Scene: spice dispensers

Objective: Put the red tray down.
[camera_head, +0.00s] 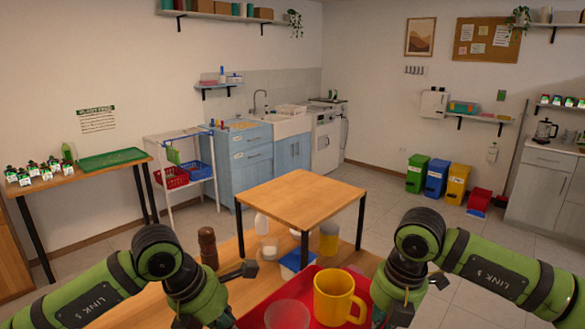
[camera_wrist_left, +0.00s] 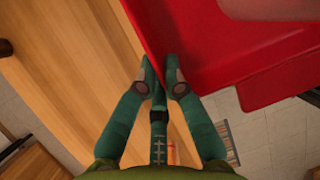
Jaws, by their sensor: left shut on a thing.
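The red tray (camera_head: 330,275) is at the bottom middle of the head view, at the near side of the wooden table, its near part cut off by the frame. A yellow mug (camera_head: 338,296) and a translucent reddish cup (camera_head: 287,314) stand in it. In the left wrist view the tray's red wall (camera_wrist_left: 200,60) runs up between the fingers of my left gripper (camera_wrist_left: 160,82), which is shut on it. I cannot tell whether the tray touches the table. My right arm is at the tray's right side; its fingers are out of view.
The wooden table (camera_head: 150,303) holds a brown pepper mill (camera_head: 208,247) left of the tray. Bare wood shows left of the tray; tiled floor lies beyond.

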